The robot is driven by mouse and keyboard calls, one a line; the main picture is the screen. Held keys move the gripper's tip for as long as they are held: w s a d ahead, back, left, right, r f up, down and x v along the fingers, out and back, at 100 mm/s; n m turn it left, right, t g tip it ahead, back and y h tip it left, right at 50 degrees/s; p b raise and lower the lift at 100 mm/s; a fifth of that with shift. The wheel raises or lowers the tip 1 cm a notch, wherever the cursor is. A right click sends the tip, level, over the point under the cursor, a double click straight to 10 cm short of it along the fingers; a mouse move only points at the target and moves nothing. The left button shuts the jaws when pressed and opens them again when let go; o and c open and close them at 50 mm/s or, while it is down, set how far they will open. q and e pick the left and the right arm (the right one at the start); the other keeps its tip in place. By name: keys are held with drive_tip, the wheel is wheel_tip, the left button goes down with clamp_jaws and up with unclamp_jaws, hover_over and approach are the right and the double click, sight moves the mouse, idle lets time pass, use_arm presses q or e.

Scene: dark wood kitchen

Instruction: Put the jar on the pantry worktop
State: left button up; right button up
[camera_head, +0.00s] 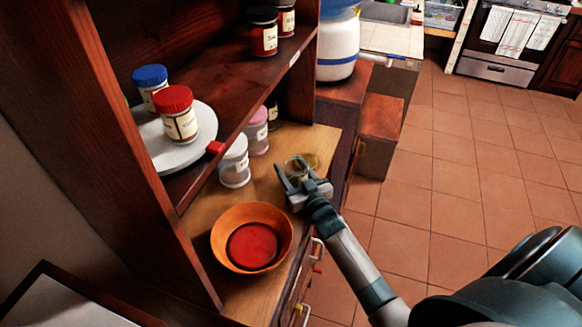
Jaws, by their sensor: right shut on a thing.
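The pantry worktop (317,138) is a light wood surface below the dark shelves. My right gripper (294,169) is over its right part, near the front edge, shut on a small clear jar (296,163). The jar is partly hidden by the fingers. A yellowish round shape shows just right of it, and I cannot tell if it belongs to the jar. I cannot tell whether the jar touches the worktop. My left gripper is not in view.
An orange bowl (226,221) stands on the worktop in front. A shelf holds a round white turntable (205,116) with jars. Drawers with handles (304,278) lie below the worktop edge.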

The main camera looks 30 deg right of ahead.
sight(300, 182)
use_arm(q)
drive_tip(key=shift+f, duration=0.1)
use_arm(e)
drive_tip(key=o, duration=1.4)
drive_tip(key=shift+r, duration=0.1)
drive_tip(key=shift+s, duration=0.6)
drive_tip(key=s, duration=0.2)
drive_tip(key=s+b, duration=0.1)
drive_tip(key=s, duration=0.2)
drive_tip(key=shift+a+f, duration=0.2)
drive_tip(key=s+b, duration=0.1)
drive_tip(key=s, duration=0.3)
drive_tip(key=shift+s+a, duration=0.1)
drive_tip(key=shift+s, duration=0.3)
drive_tip(key=shift+s+r, duration=0.15)
drive_tip(key=shift+s, duration=0.35)
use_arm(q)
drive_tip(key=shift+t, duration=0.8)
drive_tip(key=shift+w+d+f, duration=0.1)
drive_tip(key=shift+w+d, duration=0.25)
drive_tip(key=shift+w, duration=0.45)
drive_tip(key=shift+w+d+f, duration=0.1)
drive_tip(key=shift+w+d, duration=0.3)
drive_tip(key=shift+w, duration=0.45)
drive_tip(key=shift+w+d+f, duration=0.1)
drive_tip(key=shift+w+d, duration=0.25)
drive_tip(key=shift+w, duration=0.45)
